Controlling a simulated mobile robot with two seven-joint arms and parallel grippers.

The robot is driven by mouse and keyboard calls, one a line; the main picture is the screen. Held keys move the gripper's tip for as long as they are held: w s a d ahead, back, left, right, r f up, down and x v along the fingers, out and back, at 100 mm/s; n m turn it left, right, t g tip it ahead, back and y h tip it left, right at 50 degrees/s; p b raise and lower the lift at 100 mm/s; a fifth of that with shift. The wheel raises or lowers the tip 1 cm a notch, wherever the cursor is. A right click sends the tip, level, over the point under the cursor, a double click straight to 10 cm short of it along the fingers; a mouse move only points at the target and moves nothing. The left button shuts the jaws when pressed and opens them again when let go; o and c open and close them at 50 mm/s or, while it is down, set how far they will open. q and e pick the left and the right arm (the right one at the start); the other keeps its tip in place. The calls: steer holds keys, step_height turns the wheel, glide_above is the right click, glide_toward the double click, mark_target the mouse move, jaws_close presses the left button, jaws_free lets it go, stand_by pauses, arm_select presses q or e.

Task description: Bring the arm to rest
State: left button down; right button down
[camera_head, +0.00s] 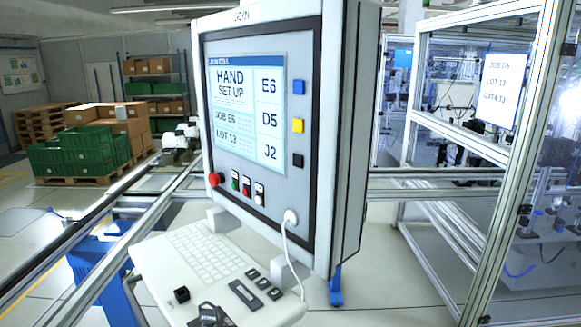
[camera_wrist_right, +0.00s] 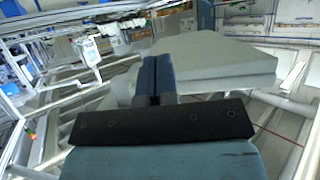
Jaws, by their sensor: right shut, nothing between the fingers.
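My right gripper (camera_wrist_right: 156,60) shows in the right wrist view, its two dark blue fingers pressed together with nothing between them. A pale grey slab-like surface (camera_wrist_right: 225,62) lies behind and to the right of the fingertips; I cannot tell if they touch it. In the head view a console (camera_head: 260,130) stands in the middle, with a screen reading "HAND SET UP" and a white keyboard shelf (camera_head: 150,262) below. My left gripper is not in view.
A red button (camera_head: 215,179) and smaller switches sit under the screen, and a white cable (camera_head: 289,240) hangs at its right. An aluminium frame (camera_head: 408,110) stands right; green crates (camera_head: 75,152) sit on a pallet at left.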

steer(key=s+d+f+m+h, duration=0.5)
steer(key=s+d+f, duration=1.1)
steer(key=f, duration=0.3)
steer(key=shift+s+d+f+m+t+h, duration=0.15)
steer(key=shift+s+f+m+t+h, duration=0.2)
steer(key=shift+s, duration=0.35)
